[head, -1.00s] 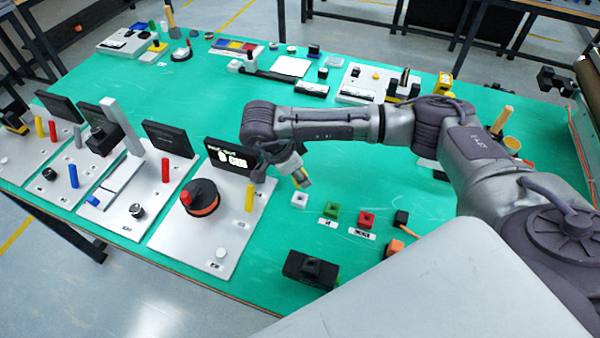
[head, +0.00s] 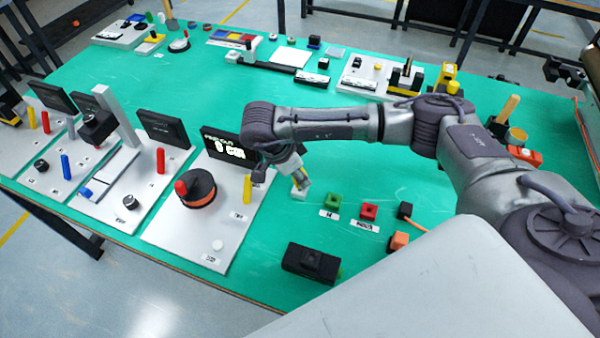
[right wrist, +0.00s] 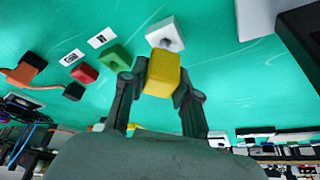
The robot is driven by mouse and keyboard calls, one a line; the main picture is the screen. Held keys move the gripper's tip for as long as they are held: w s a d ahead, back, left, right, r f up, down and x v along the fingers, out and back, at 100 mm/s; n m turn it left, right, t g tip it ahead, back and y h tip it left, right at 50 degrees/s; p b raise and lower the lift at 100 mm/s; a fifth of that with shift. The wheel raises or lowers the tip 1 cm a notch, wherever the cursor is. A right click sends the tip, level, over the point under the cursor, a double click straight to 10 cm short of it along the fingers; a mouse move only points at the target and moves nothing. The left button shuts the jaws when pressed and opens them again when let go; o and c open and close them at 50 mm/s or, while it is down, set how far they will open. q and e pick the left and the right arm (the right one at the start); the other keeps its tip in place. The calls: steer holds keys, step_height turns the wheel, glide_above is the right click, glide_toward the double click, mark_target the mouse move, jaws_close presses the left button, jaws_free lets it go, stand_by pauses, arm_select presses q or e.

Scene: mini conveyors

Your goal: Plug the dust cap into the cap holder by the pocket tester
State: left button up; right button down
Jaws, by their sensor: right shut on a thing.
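My right gripper (right wrist: 160,84) is shut on a yellow block-shaped piece (right wrist: 161,74), which looks like the dust cap. A white block with a hole (right wrist: 166,36), likely the cap holder, lies just beyond the yellow piece in the right wrist view. I cannot tell whether the two touch. In the head view my right gripper (head: 301,181) is right over the white block (head: 298,193) and partly hides it. The yellow piece is hardly visible there. A black box with a knob (head: 312,262), possibly the pocket tester, lies in front. My left gripper is not in view.
A green block (head: 333,202) and a red block (head: 368,211) with labels stand right of the white block. An orange block (head: 398,241) is near them. A board with a dial (head: 197,190), a yellow post (head: 247,189) and a display stands left.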

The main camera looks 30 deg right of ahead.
steer(key=shift+b, duration=0.6)
stand_by(1.1)
steer(key=shift+f, duration=0.15)
steer(key=shift+f+b, duration=0.35)
steer(key=shift+b, duration=0.05)
steer(key=shift+f+b, duration=0.8)
steer(key=shift+f, duration=0.15)
steer(key=c, duration=0.8)
jaws_free()
steer(key=shift+r, duration=0.1)
steer(key=v, duration=1.2)
